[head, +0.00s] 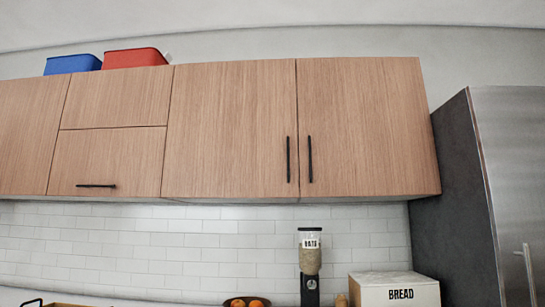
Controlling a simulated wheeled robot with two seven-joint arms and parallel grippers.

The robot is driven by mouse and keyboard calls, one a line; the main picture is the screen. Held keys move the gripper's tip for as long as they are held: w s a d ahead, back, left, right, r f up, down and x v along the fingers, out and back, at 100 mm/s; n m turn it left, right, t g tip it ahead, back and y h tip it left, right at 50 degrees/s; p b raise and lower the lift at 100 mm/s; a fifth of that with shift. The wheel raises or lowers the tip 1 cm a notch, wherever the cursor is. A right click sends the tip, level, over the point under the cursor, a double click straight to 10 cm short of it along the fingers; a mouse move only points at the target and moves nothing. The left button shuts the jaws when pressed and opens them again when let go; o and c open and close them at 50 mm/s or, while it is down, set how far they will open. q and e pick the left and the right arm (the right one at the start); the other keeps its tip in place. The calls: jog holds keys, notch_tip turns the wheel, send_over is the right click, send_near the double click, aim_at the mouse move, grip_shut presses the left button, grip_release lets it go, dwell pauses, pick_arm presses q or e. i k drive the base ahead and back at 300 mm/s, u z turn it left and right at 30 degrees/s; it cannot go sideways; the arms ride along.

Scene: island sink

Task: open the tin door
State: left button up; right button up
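A white bread tin (372,293) stands at the bottom right of the head view, with the word BREAD in dark letters on its front. Its front face (425,295) appears closed. The lower part of the tin is cut off by the bottom edge of the picture. I cannot make out a handle on it. Neither of my grippers is in view.
Wooden wall cabinets (230,125) with black handles hang above, all shut. A dispenser (310,262) stands left of the tin, and a bowl of orange fruit (246,303) further left. A tall steel fridge (515,180) with a dark side stands at the right.

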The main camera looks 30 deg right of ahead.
aim_at(366, 128)
jog(key=u, duration=0.3)
jog(key=i, duration=1)
